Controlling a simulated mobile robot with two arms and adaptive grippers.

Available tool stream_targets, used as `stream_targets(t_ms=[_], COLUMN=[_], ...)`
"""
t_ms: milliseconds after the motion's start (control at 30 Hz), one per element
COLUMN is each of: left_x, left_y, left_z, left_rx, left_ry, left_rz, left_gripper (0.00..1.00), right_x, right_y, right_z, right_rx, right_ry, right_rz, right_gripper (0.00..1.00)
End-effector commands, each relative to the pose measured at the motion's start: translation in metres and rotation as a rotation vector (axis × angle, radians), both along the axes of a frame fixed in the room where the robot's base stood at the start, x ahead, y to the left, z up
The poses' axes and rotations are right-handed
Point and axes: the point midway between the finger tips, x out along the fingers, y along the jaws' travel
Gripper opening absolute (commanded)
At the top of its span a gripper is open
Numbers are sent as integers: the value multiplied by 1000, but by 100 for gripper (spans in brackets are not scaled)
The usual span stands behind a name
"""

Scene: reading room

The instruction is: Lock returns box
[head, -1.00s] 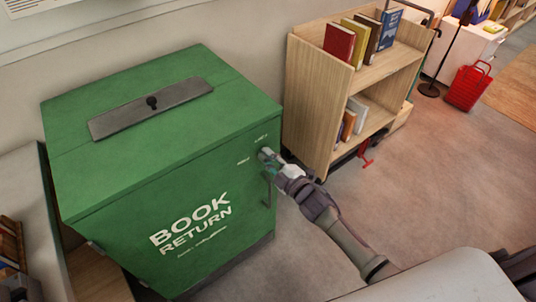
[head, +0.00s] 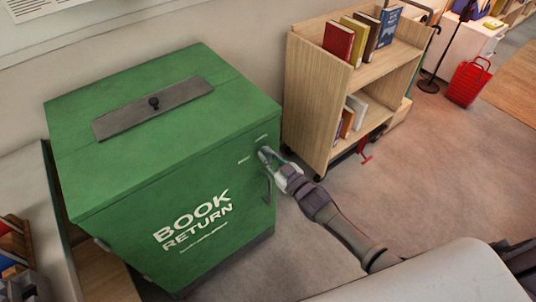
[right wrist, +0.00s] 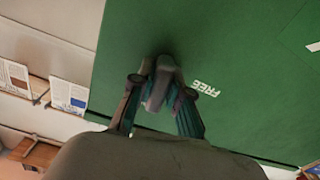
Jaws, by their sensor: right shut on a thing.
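The green returns box (head: 110,212), marked BOOK RETURN, stands at the left in the head view. Its front (right wrist: 250,40) fills much of the right wrist view, with an upside-down FREE label (right wrist: 205,88). My right gripper (head: 277,166) is at the upper right of the box front. Which way the knob points is unclear. A curved pull handle (head: 268,188) sits just below the gripper. My left gripper is not in view.
A wooden book cart (head: 308,105) with several books stands right of the box. A red basket (head: 468,82) is farther back on the floor. Open floor (head: 430,160) lies right of my arm. A slotted top plate (head: 155,108) lies on the box.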

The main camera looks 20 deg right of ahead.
Motion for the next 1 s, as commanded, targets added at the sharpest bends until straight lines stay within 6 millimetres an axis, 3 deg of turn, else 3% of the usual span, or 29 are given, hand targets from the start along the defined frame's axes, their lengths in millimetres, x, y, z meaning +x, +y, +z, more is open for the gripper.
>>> stream_targets(t_ms=[333, 867, 900, 1000], left_x=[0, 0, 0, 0], left_y=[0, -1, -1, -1], left_z=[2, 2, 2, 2], left_rx=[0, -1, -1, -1], left_ry=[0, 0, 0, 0], left_rz=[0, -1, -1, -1], left_gripper=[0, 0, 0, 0], right_x=[0, -1, -1, 0], right_y=[-1, 0, 0, 0], right_z=[-2, -2, -2, -2], right_rx=[126, 150, 150, 149], right_ry=[50, 59, 59, 57], right_rz=[0, 0, 0, 0], right_gripper=[0, 0, 19, 36])
